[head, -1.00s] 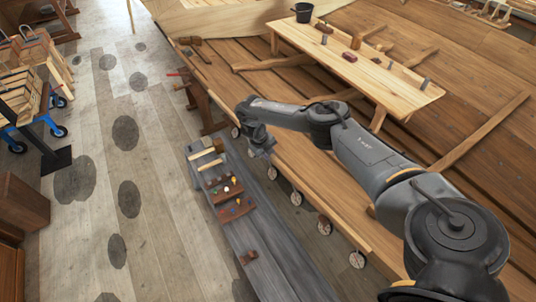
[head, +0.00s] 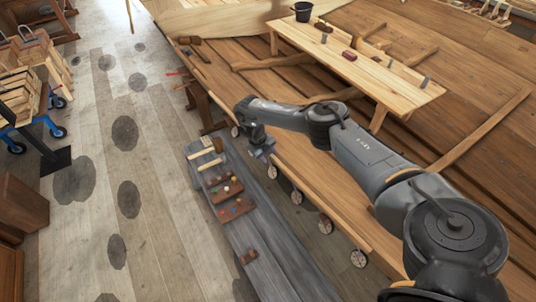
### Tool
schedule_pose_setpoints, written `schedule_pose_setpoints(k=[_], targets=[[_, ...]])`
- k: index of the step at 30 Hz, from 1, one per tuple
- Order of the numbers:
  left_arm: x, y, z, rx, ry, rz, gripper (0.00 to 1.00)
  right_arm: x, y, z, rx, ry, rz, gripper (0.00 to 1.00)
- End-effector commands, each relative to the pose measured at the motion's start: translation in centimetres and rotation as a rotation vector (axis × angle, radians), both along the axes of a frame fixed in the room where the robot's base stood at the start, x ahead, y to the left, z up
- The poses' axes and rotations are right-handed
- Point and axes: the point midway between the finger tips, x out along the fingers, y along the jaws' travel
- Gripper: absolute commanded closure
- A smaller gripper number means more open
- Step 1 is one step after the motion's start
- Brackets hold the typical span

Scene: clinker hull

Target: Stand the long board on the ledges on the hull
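A long, pale brown board (head: 312,205) runs along the near edge of the hull (head: 455,95), above the grey bench. Several round, pale ends (head: 297,197) show in a row under its near edge, and I cannot tell whether these are the ledges. My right arm reaches over the hull from the lower right. Its gripper (head: 262,153) points down beside the far part of the board, close to its near edge. The fingers are small and partly hidden, so I cannot tell whether they are open or touch the board. My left gripper is out of view.
A grey bench (head: 275,255) with mallets (head: 208,163) and small tool blocks (head: 228,187) stands below the gripper. A wooden table (head: 350,68) with a black bucket (head: 303,12) stands over the hull.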

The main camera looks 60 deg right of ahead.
Motion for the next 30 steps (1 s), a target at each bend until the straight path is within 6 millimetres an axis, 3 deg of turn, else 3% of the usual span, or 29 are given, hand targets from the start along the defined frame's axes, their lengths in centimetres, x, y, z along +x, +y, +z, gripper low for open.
schedule_pose_setpoints(k=[1, 16, 25, 30], targets=[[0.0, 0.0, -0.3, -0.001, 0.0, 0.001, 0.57, -0.6, -1.0, -0.9, -0.02, 0.001, -0.006, 0.49], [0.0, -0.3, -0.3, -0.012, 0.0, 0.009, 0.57, -0.6, -1.0, -0.2, -0.022, 0.001, -0.01, 0.49], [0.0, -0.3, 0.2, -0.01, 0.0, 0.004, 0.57, 0.6, 1.2, 4.7, -0.009, -0.003, -0.002, 0.49], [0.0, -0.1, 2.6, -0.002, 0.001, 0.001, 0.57, 1.2, 2.3, 7.8, -0.004, -0.002, 0.001, 0.49]])
